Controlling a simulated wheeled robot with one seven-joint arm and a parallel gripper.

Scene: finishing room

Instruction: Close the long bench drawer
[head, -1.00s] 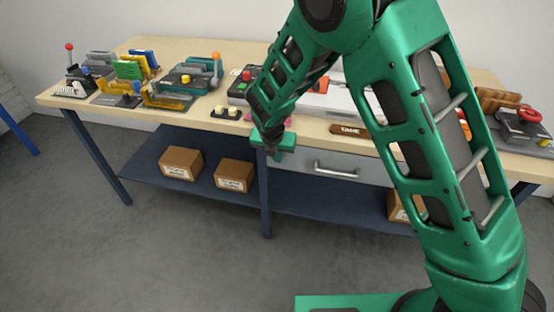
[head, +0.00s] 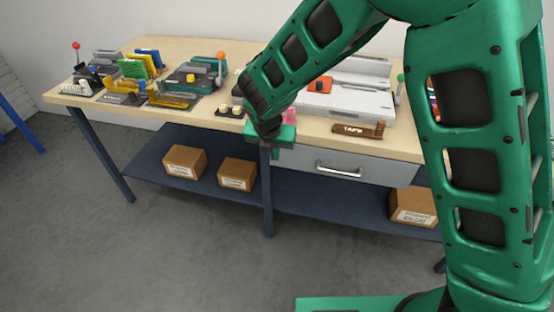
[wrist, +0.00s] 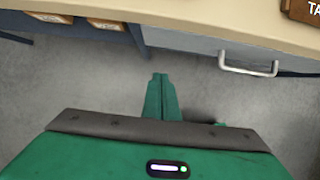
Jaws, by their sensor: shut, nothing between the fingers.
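The long drawer (head: 375,173) has a grey front under the bench top, right of the middle leg. Its silver bar handle (head: 338,170) is bare. In the wrist view the drawer front (wrist: 195,45) and handle (wrist: 248,65) lie ahead and to the right. The bench edge hides the top of the front, and I cannot tell how far it stands out. My gripper (head: 272,148) is in front of the bench edge by the middle leg, left of the handle. Its green fingers (wrist: 160,80) are shut together, empty, and apart from the handle.
The bench top (head: 205,112) holds several tools, a white machine (head: 345,98) and a brown TAPE block (head: 358,130) near the front edge. Boxes (head: 237,174) sit on the blue lower shelf (head: 310,195). The floor in front is clear.

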